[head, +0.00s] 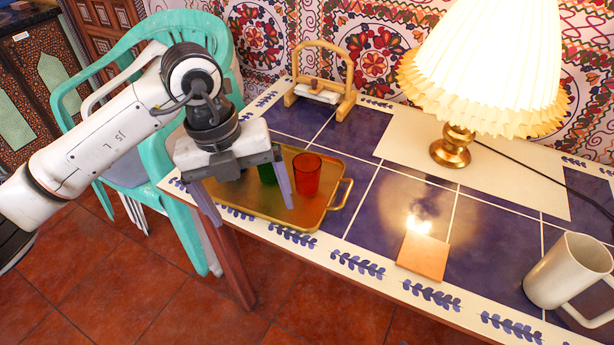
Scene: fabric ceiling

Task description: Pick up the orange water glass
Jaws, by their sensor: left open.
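An orange-red water glass (307,174) stands upright on a gold tray (335,172) at the left end of the tiled table. A green glass (267,174) stands on the tray just left of it, partly hidden by my gripper. My left gripper (250,203) is open and empty over the tray's left side. Its right finger is close to the left side of the orange glass; I cannot tell whether they touch. My right gripper is not in view.
A lit lamp (480,70), a wooden napkin holder (347,85), an orange tile (423,256) and a cream mug (568,270) are on the table (385,215). A green chair (190,235) stands at its left end. The table's middle is fairly clear.

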